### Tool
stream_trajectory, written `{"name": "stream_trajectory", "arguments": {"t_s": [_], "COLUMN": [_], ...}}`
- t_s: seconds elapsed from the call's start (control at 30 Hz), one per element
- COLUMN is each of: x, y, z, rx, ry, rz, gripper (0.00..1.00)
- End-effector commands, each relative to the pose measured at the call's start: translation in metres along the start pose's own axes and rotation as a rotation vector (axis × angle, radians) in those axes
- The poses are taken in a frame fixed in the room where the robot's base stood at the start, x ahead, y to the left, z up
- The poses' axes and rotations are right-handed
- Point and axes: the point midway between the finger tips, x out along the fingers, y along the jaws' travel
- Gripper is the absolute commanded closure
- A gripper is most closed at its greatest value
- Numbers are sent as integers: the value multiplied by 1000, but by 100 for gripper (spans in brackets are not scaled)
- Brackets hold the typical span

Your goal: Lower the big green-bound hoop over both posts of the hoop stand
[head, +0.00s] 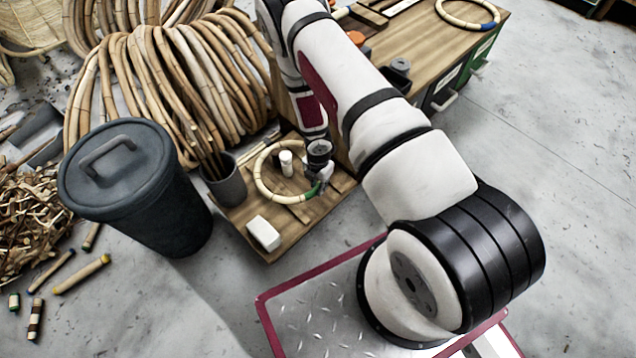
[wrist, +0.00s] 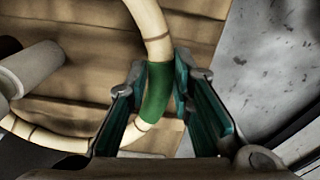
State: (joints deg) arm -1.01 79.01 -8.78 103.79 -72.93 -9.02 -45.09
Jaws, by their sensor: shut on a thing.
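The big green-bound hoop (head: 259,189) is a pale cane ring with a green binding (wrist: 157,95). My gripper (head: 321,178) is shut on the hoop at the green binding, with one finger on each side in the wrist view. A white post (head: 286,163) of the hoop stand shows inside the ring in the head view. A pale post (wrist: 32,68) also shows at the left in the wrist view, on the inner side of the hoop. The second post is not clear in the head view. I cannot tell how high the hoop is above the board.
The low wooden board (head: 238,217) carries a white block (head: 263,233) at its front and a dark cup of canes (head: 225,184) at its left. A lidded dark bin (head: 125,175) stands left. A bench (head: 432,55) with a blue-bound hoop (head: 449,19) is behind.

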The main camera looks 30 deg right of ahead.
Motion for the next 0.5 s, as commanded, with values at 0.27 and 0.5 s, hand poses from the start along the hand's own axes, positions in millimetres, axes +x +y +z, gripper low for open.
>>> {"name": "stream_trajectory", "arguments": {"t_s": [0.27, 0.5], "x": [12, 11], "y": [1, 1], "z": [0, 0], "rx": [0, 0], "ry": [-1, 0], "rz": [1, 1], "gripper": [100, 72]}}
